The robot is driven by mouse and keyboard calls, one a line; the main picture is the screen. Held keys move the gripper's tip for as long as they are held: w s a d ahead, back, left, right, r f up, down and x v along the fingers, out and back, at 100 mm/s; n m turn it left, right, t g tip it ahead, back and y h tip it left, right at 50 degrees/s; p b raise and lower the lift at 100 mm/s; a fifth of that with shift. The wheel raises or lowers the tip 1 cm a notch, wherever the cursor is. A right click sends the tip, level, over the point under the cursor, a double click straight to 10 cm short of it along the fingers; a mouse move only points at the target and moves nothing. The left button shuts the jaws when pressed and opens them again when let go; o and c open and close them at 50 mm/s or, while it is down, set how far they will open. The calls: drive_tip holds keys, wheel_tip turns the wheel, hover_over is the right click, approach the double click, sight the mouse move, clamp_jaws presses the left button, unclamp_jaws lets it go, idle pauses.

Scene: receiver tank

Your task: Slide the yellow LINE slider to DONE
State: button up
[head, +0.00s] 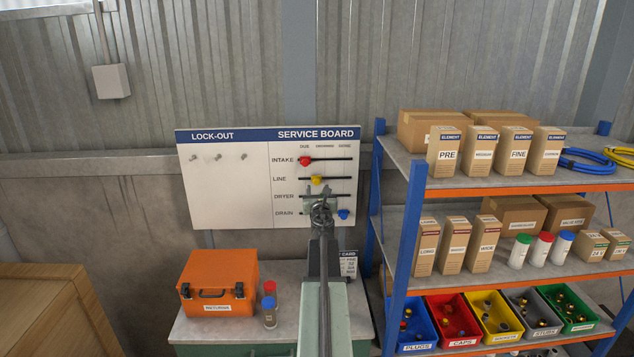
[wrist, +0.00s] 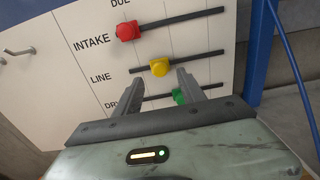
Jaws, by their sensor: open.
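The yellow LINE slider (head: 317,181) sits on its dark horizontal track near the middle column, left of the DONE column, on the white service board (head: 230,195). In the wrist view the yellow slider (wrist: 159,67) is just beyond my fingertips, nearer the left one. My gripper (head: 322,200) is in front of the board, just below the LINE row, and hides most of the DRYER slider in the head view. In the wrist view my gripper (wrist: 162,80) is open and empty, with the green DRYER slider (wrist: 179,96) showing between the fingers.
The red INTAKE slider (head: 305,160) is above at DUE. The blue DRAIN slider (head: 343,214) is below at the right. A loaded shelf (head: 395,230) stands close right of the board. An orange case (head: 219,280) and bottles stand on the bench below.

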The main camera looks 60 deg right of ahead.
sight(317, 182)
drive_tip(key=x, duration=0.8)
drive_tip(key=shift+w+a, duration=0.1)
clamp_jaws()
idle(1.1)
